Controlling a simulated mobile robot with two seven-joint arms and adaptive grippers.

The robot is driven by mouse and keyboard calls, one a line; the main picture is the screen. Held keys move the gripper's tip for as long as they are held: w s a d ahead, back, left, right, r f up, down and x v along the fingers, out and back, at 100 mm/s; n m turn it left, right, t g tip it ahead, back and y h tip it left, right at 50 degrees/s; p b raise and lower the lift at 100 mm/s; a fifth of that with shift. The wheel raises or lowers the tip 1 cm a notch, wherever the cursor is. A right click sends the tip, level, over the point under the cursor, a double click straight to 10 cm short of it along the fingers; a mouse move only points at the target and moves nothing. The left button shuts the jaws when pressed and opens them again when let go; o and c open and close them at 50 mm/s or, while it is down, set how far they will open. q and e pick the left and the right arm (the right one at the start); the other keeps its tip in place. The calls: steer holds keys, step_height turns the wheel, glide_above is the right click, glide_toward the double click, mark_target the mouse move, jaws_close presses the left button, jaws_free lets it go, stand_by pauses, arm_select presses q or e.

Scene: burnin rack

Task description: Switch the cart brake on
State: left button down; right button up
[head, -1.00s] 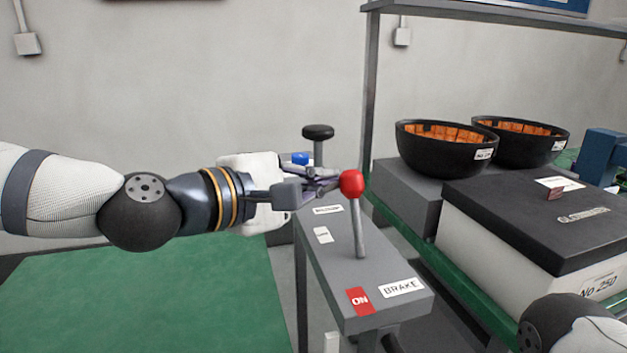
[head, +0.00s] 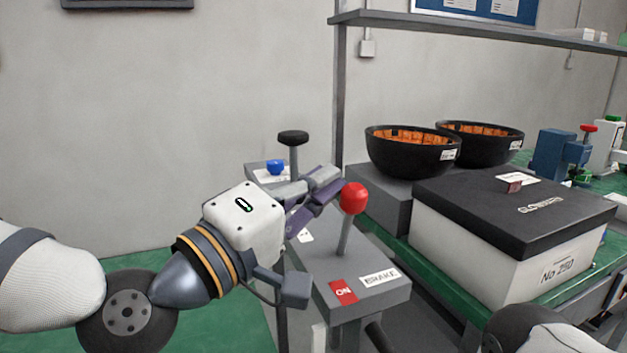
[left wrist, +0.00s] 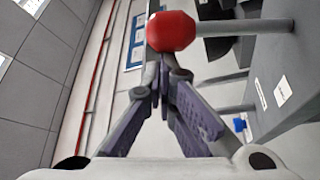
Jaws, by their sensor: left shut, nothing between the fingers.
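The brake lever has a red ball knob (head: 354,198) on a grey rod (head: 345,238). It rises from a grey cart panel (head: 375,300) and leans slightly right in the head view. A red ON label (head: 343,292) and a white BRAKE label (head: 381,277) lie at the panel's near end. My left gripper (head: 330,182) is shut and empty, its fingertips just left of the knob. In the left wrist view the knob (left wrist: 171,31) shows right beyond the closed fingertips (left wrist: 165,68); I cannot tell whether they touch. My right gripper is out of view.
A black-topped knob (head: 293,138) on a post and a blue button (head: 276,167) stand behind the gripper. To the right are a lidded box (head: 480,250) and black bowls (head: 410,160) on a green bench. A shelf post (head: 340,95) rises behind the panel.

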arm_select(q)
steer(key=shift+s+d+f+m+h, duration=0.2)
steer(key=shift+s+m+h, duration=0.15)
steer(key=shift+s+m, duration=0.3)
steer(key=shift+s+d+f+m+h, duration=0.15)
steer(key=shift+s+m+h, duration=0.25)
steer(key=shift+m, duration=0.35)
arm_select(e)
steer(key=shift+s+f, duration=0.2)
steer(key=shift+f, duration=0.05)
arm_select(q)
steer(key=shift+r, duration=0.15)
